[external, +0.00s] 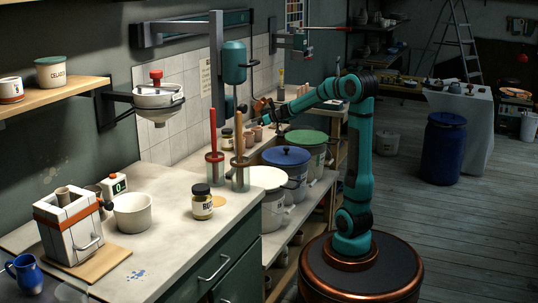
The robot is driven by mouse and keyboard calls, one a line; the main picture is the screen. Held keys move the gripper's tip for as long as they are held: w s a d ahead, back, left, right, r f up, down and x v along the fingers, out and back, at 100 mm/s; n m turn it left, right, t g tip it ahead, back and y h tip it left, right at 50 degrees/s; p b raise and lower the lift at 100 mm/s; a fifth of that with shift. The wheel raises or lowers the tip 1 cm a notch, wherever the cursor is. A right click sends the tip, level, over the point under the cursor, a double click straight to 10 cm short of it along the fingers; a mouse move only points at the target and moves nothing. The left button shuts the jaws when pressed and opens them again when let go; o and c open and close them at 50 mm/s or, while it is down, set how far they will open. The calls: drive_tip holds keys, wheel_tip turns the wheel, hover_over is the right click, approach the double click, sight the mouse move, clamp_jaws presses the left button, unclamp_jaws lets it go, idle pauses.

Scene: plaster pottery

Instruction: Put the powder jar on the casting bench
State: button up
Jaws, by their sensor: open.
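A small glass jar (202,204) with a dark lid and a cream label with partly readable lettering stands upright on the pale worktop (165,265) in the foreground, near its right edge; it looks like the powder jar. This worktop also bears a white strapped plaster mould, so it may be the casting bench, but I cannot be sure. A second dark-lidded jar (227,139) stands farther back. My gripper (263,108) is open, above the back work surface near the wall, well away from the foreground jar. Its fingers are small and dark, and nothing is visibly held.
The plaster mould (68,222), a white bowl (132,212) and a scale (115,187) occupy the worktop's left. Tools in tall holders (214,165) stand behind the jar. Lidded buckets (286,170) line the lower shelf between my base and the wall.

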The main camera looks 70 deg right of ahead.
sight(230, 130)
drive_tip(key=x, duration=1.1)
drive_tip(key=shift+d, duration=0.1)
drive_tip(key=shift+d+x, duration=0.15)
drive_tip(key=shift+x, duration=1.2)
drive_tip(key=shift+d+x, duration=0.1)
drive_tip(key=shift+x, duration=1.25)
drive_tip(key=shift+d, duration=0.1)
drive_tip(key=c, duration=1.4)
drive_tip(key=shift+r, duration=0.1)
drive_tip(key=shift+c, duration=0.4)
